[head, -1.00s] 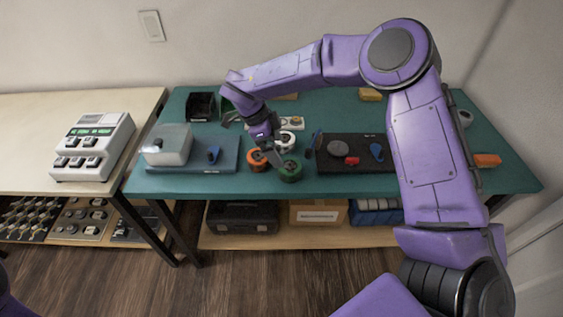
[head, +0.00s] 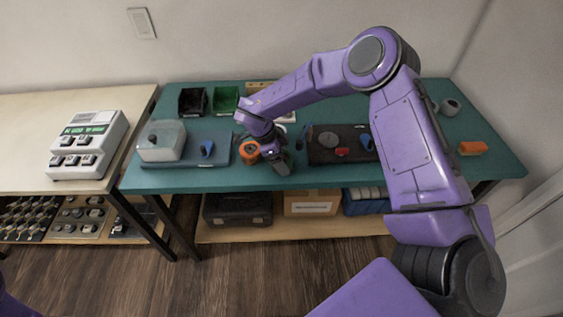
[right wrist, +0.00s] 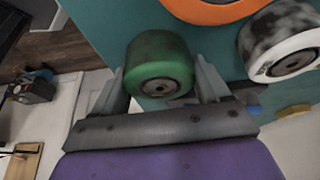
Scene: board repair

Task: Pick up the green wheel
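The green wheel (right wrist: 158,62) sits between the two fingers of my right gripper (right wrist: 160,78) in the right wrist view. Its round end with a dark hub faces the camera. A finger stands close along each side of it; the fingers look apart, and I cannot make out firm contact. In the head view my right gripper (head: 281,165) is low over the teal table near its front edge and hides the green wheel. My left gripper is not in view.
An orange wheel (head: 249,152) lies just left of the right gripper. A white-and-black wheel (right wrist: 284,42) is close by in the wrist view. A dark tray (head: 322,158) stands to the right, and a blue-grey tray (head: 220,157) to the left.

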